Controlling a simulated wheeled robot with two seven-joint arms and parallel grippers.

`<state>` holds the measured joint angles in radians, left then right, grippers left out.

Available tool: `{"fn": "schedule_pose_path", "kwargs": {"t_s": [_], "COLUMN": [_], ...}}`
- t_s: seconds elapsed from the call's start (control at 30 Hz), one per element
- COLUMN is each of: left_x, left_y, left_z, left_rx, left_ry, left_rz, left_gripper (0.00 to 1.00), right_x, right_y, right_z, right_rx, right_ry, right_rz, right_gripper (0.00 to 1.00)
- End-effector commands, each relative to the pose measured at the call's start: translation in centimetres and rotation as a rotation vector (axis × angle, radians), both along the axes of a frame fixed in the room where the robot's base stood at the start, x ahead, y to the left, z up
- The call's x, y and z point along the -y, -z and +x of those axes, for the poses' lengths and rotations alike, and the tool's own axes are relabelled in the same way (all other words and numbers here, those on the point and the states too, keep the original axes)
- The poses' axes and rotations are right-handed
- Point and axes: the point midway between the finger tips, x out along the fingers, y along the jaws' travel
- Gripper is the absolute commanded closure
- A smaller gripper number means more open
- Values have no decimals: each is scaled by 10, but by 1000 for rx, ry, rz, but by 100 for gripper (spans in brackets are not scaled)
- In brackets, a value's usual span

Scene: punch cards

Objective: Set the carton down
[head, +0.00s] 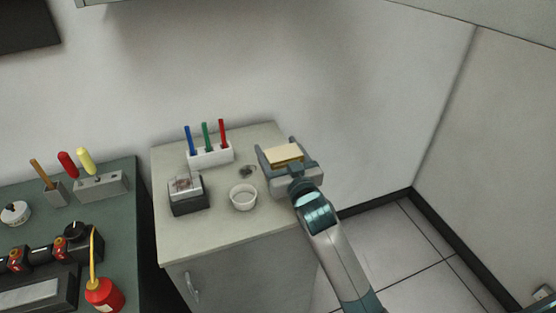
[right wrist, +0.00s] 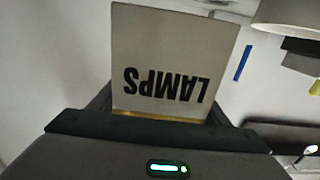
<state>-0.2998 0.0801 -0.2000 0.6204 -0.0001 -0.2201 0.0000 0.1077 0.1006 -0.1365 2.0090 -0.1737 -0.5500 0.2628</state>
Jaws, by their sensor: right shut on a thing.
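The carton (head: 285,153) is a small pale tan box at the right end of the light cabinet top in the head view. In the right wrist view the carton (right wrist: 165,55) shows a face lettered LAMPS, upside down in the picture. My right gripper (head: 281,160) is shut on it, with a finger on either side. The carton's underside is hidden, so I cannot tell whether it touches the cabinet top (head: 215,237). My left gripper is not in view.
A white pen holder (head: 210,154) with blue, green and red pens, a dark box (head: 188,194) and a white bowl (head: 243,197) stand left of the carton. A small dark heap (head: 247,171) lies between. The cabinet's front strip is clear. A green bench (head: 118,235) adjoins at left.

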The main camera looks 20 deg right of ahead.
Motion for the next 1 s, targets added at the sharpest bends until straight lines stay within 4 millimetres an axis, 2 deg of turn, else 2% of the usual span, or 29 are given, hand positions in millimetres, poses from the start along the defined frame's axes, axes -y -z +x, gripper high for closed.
{"fn": "schedule_pose_path", "kwargs": {"t_s": [0.17,0.5,0.97,1.0], "left_x": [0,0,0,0], "left_y": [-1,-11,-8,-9], "left_z": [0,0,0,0], "left_rx": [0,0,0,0], "left_ry": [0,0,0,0], "left_rz": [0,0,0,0], "left_gripper": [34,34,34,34], "right_x": [0,0,0,0], "right_y": [2,37,43,43], "right_z": [0,0,0,0], "right_rx": [-1,-2,0,0], "right_ry": [0,0,0,0], "right_rz": [0,1,0,0], "right_gripper": [55,55,55,20]}}
